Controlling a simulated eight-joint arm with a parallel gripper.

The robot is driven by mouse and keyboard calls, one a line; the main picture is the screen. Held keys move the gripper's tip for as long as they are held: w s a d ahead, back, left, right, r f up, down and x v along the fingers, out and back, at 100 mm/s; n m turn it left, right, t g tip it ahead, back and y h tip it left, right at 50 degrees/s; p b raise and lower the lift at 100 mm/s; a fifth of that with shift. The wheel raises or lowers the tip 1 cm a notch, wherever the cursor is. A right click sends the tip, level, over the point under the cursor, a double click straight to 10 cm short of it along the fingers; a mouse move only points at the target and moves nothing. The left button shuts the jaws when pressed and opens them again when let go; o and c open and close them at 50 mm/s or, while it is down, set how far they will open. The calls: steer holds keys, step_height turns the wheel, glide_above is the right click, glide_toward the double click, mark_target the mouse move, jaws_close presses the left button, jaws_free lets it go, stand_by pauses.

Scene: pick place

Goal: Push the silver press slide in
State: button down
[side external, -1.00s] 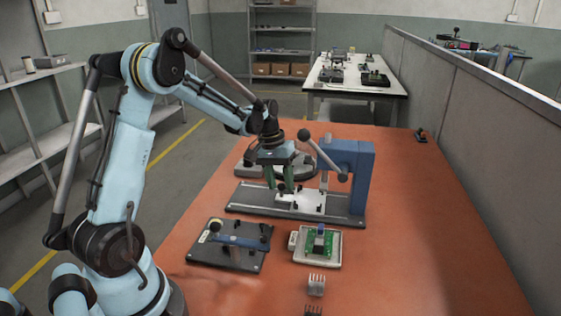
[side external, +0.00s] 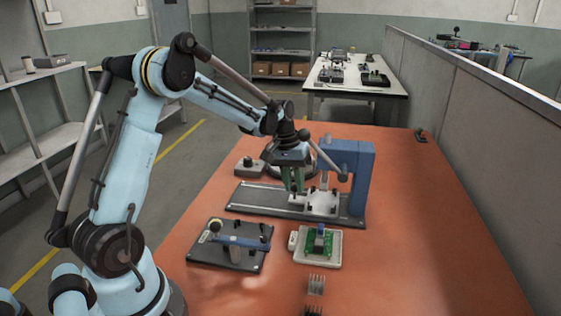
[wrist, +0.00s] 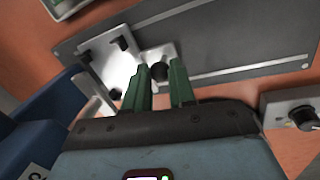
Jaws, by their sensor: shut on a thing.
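The silver press slide (side external: 319,207) lies on the dark base plate (side external: 262,198) of the blue press (side external: 357,172), partly under the press column's head. In the wrist view the slide (wrist: 108,62) is a bright plate with dark knobs and a smaller section carrying a black knob (wrist: 159,72). My gripper (side external: 293,188) is at the slide's left end; in the wrist view its green fingers (wrist: 159,88) stand on either side of that black knob and are shut on it. The fingers hide part of the knob and slide.
The press lever (side external: 325,157) slants close to my wrist.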

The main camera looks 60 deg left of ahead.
steer(key=c, duration=0.9)
jaws_free()
steer(key=shift+w+d, duration=0.2)
steer(key=shift+c, duration=0.2)
step_height(320, 180, up, 12)
steer(key=s+a, duration=0.1)
steer(key=a, duration=0.1)
steer(key=shift+s, duration=0.2)
steer(key=s+d+r+m+t+y, duration=0.2)
steer(key=s+d+r+m+y, duration=0.2)
steer(key=s+m, duration=0.2)
steer(key=s+d+f+t+h, duration=0.2)
steer(key=s+d+f+t, duration=0.2)
steer(key=d, duration=0.8)
steer(key=s+f, duration=0.2)
steer(key=s, duration=0.1)
steer(key=shift+s+d+f+m, duration=0.15)
steer(key=shift+d+f+m, duration=0.15)
steer(key=shift+m, duration=0.1)
